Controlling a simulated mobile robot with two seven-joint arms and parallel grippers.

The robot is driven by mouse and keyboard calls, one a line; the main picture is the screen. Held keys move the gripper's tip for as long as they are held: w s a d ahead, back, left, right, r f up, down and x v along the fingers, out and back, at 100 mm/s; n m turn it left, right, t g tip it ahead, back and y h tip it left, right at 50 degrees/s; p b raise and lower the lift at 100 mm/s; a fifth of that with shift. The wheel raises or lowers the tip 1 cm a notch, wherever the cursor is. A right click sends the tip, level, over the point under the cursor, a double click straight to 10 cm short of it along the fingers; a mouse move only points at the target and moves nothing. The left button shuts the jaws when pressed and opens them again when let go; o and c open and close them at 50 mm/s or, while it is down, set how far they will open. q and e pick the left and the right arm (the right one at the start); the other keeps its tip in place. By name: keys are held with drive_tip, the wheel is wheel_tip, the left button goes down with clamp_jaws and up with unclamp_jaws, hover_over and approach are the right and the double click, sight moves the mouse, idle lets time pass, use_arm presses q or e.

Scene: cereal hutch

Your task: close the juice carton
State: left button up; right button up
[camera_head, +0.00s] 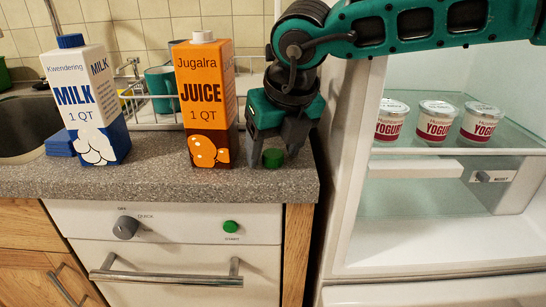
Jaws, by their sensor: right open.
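The orange juice carton (209,112) stands upright near the front of the counter. A short white spout or neck (202,36) shows on its top with no green cap on it. A small green round piece (272,158), which looks like a cap, lies on the counter to the right of the carton. My right gripper (269,160) points down over the green piece with its fingers apart, one on either side. Whether the fingers touch it I cannot tell. My left gripper is not in view.
A milk carton (87,98) with a blue cap stands at the left, beside a blue sponge-like block (60,143) and the sink (20,126). A dish rack (150,117) is behind. An open fridge (437,222) with yogurt cups (437,122) stands at the right.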

sight(274, 155)
drive_tip(key=c, duration=1.1)
drive_tip(key=shift+r, duration=0.15)
wheel_tip(274, 155, up, 20)
drive_tip(key=p, duration=0.4)
